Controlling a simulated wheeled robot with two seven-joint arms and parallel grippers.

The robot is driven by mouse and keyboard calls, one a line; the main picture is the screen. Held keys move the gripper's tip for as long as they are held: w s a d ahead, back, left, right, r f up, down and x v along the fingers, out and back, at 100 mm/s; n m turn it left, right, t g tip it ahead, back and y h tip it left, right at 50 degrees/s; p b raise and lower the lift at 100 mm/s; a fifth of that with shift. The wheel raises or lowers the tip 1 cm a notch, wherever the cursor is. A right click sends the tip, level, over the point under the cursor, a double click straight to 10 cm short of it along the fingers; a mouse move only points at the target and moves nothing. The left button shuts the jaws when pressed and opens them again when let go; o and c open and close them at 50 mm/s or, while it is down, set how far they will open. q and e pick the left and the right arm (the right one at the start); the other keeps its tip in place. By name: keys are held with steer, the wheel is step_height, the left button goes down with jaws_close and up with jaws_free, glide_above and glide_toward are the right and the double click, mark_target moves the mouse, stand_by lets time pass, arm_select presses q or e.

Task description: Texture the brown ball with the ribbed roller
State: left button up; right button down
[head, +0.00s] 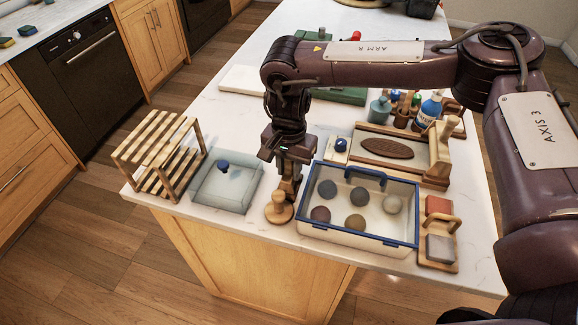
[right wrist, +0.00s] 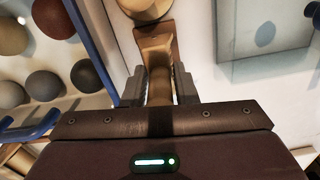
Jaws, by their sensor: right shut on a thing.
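The brown ball (head: 320,214) lies in the near left part of a blue-rimmed tray (head: 308,234); in the right wrist view the reddish-brown ball (right wrist: 84,76) shows left of the fingers. My right gripper (head: 287,186) is low over the counter, just left of the tray. It is shut on a wooden piece (right wrist: 157,62), probably a tool's handle. No ribs show, so I cannot tell whether it is the ribbed roller. A round wooden stamp-like thing (head: 280,209) stands close by; whether it joins the held piece is unclear. My left gripper is not in view.
Several other balls share the tray. A clear box with a blue knob (head: 223,166) and a slatted wooden rack (head: 160,150) stand left. A wooden block holder (head: 438,240) is right of the tray.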

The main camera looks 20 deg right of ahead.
steer(key=c, duration=1.1)
jaws_free()
step_height(320, 180, up, 4)
steer(key=shift+w+r+b, duration=0.1)
steer(key=shift+r+b, duration=0.1)
steer(key=shift+b, duration=0.45)
step_height(320, 180, up, 4)
steer(key=shift+f+p, duration=0.25)
steer(key=shift+p, duration=0.2)
steer(key=shift+f, duration=0.1)
